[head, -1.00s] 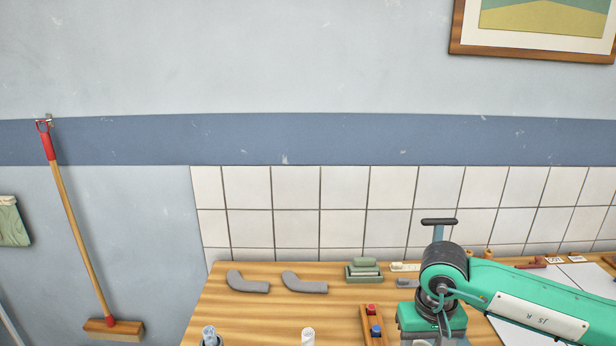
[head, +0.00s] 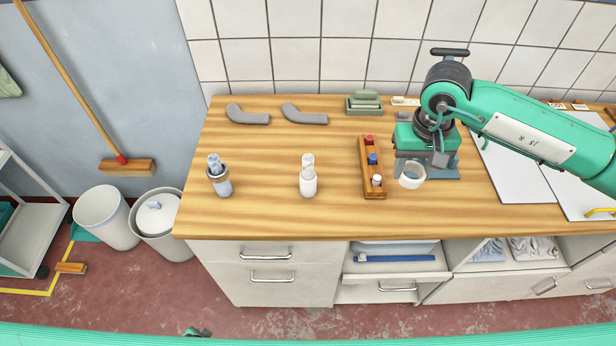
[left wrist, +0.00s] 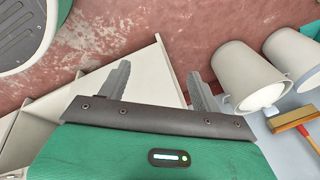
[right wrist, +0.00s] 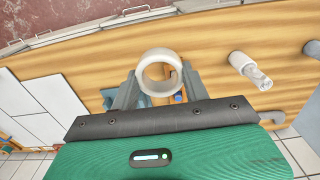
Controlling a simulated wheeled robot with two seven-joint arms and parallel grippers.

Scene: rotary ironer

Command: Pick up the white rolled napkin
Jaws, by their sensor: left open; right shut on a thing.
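My right gripper (head: 411,164) is low over the worktop, shut on a white hollow ring-shaped roll (head: 402,181). In the right wrist view the roll (right wrist: 157,89) sits between the fingertips with its hole facing the camera. An upright white cylinder (head: 308,186) with a narrower, pale patterned top stands apart to the left. I cannot tell for sure which of these two is the white rolled napkin. My left gripper (left wrist: 157,70) is open and empty, away from the worktop, with the floor and a cabinet in its view.
A dark holder with a pale blue top (head: 218,180) stands further left. The front middle is clear.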

